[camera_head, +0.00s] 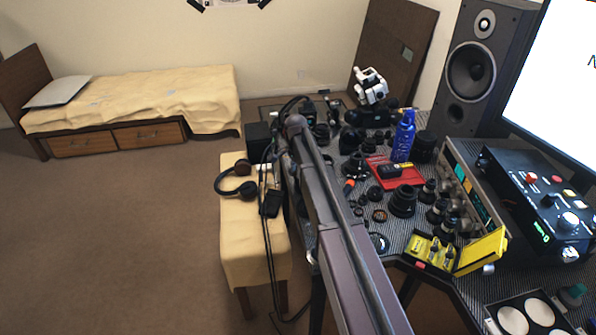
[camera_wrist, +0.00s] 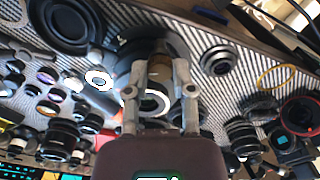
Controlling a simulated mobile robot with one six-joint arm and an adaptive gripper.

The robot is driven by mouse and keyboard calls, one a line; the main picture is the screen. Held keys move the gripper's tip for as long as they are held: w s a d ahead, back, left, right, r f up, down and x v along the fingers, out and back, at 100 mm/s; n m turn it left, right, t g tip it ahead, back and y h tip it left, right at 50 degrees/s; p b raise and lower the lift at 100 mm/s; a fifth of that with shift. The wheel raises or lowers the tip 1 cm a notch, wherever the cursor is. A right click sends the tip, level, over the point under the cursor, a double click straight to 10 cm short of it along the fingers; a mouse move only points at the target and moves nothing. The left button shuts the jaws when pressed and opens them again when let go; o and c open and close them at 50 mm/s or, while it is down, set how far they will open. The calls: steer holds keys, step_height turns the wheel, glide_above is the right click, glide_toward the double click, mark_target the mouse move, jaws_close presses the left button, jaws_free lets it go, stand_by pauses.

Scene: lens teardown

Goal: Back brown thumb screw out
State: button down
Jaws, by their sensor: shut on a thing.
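In the wrist view, my gripper (camera_wrist: 161,62) reaches up the middle of the picture, one finger on each side. It is shut on a dark brownish round part (camera_wrist: 156,47) between the fingertips, which looks like the brown thumb screw; its edges and thread are too dark to make out. A large dark round body lies behind the fingertips, and a pale ring (camera_wrist: 155,101) shows between the fingers. In the head view, my arm runs up the middle and my gripper and the screw cannot be made out.
The striped worktop is crowded with lens parts. A red tray (camera_head: 398,178), a blue bottle (camera_head: 404,137) and a yellow case (camera_head: 482,250) stand right of my arm. Headphones (camera_head: 237,183) lie on a cloth-covered bench at left. Open floor is further left.

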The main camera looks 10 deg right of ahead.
steer(key=n, duration=0.6)
steer(key=shift+n, duration=0.3)
stand_by(0.4)
steer(key=shift+c, duration=2.2)
jaws_free()
